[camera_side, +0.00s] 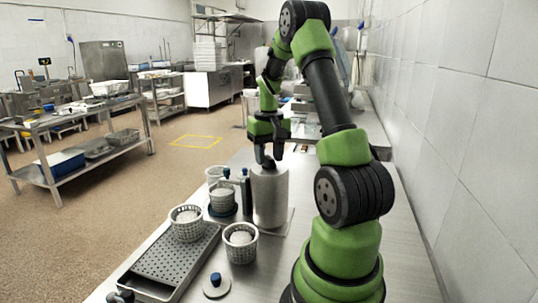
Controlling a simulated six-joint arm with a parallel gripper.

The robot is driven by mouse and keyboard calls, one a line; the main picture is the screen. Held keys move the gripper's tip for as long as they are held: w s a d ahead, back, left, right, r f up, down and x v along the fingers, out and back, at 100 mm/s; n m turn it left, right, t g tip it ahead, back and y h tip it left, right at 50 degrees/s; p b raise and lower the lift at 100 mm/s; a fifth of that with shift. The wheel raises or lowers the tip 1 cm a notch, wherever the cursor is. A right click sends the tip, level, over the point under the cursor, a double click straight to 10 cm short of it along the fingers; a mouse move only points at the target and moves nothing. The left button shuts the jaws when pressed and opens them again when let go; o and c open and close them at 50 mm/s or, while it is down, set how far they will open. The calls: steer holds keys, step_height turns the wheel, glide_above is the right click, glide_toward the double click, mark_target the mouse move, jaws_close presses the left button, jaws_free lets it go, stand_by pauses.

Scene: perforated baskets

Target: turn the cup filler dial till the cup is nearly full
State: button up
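My gripper (267,160) points down at the top of a pale grey cylinder (270,198), which stands upright on the steel table and looks like the filler body. The fingertips are at or just above its top; contact and finger gap cannot be made out. The dial is not clearly visible and may be hidden by the fingers. Left of the cylinder, a white perforated cup (222,203) with pale content sits on a dark blue base between slim blue-topped posts (245,182). How full it is cannot be judged.
A perforated cup (187,230) stands on a perforated metal tray (160,262). Another cup (240,252) stands right of the tray, and one (214,172) behind. A round disc with a blue knob (216,288) lies in front. A tiled wall bounds the right side.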

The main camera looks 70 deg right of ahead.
mark_target(269, 157)
step_height(269, 157, up, 10)
stand_by(0.7)
stand_by(0.4)
steer(key=w+a+r+n+t, duration=0.1)
steer(key=w+a+r, duration=0.15)
steer(key=a, duration=0.45)
steer(key=w+a+r+n+t, duration=0.1)
steer(key=a+r+n+t, duration=0.15)
steer(key=a, duration=0.55)
steer(key=s+a+n+t+y, duration=0.1)
steer(key=s+a+t, duration=0.1)
steer(key=s+a, duration=0.2)
steer(key=s+a+f+n+t+y, duration=0.1)
steer(key=s+a, duration=0.2)
steer(key=a, duration=0.7)
steer(key=shift+s+a+t, duration=0.35)
steer(key=shift+a, duration=0.05)
